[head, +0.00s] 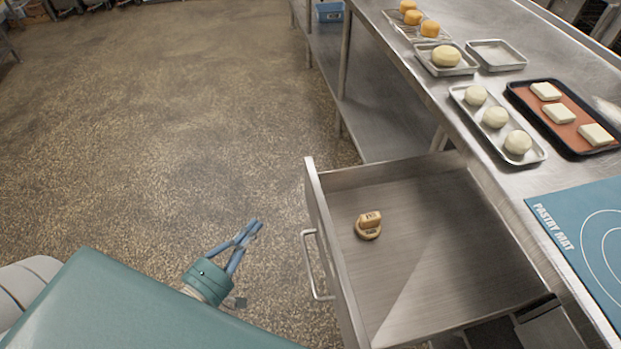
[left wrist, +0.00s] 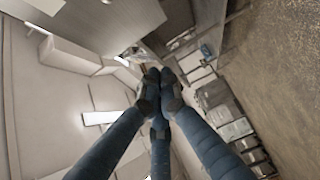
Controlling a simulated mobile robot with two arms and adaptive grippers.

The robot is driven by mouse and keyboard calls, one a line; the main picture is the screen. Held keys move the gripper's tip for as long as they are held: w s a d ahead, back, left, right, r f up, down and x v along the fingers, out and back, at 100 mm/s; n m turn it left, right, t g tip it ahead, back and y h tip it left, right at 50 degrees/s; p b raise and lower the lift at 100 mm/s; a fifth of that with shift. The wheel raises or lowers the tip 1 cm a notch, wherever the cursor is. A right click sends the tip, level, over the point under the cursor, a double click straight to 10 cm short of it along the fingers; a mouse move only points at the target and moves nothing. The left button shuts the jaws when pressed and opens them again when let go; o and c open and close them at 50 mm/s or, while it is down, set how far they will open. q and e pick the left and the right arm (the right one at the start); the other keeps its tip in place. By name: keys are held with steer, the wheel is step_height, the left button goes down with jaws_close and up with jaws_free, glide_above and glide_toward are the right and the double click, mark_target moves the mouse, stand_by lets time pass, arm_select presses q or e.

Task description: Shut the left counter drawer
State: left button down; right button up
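The counter drawer (head: 420,230) is pulled well out from under the steel counter. Its front panel (head: 334,255) faces left, with a bar handle (head: 309,265) on its outer side. My left gripper (head: 252,231) is over the floor to the left of the handle, apart from it. In the left wrist view its blue fingers come together at the tips (left wrist: 160,88), with nothing seen between them. My right gripper is not in view.
The counter (head: 480,77) carries trays of dough and pastry, and a blue pastry mat (head: 565,213). A lower shelf (head: 385,120) is behind the drawer. The floor (head: 170,130) at left is clear.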

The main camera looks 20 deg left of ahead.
arm_select(q)
steer(key=w+d+r+p, duration=0.1)
steer(key=w+d, duration=0.4)
steer(key=w, duration=0.7)
steer(key=shift+d+p, duration=0.3)
steer(key=shift+p, duration=0.05)
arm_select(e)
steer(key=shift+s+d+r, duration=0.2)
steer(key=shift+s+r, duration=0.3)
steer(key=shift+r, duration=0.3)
arm_select(q)
steer(key=shift+r, duration=0.15)
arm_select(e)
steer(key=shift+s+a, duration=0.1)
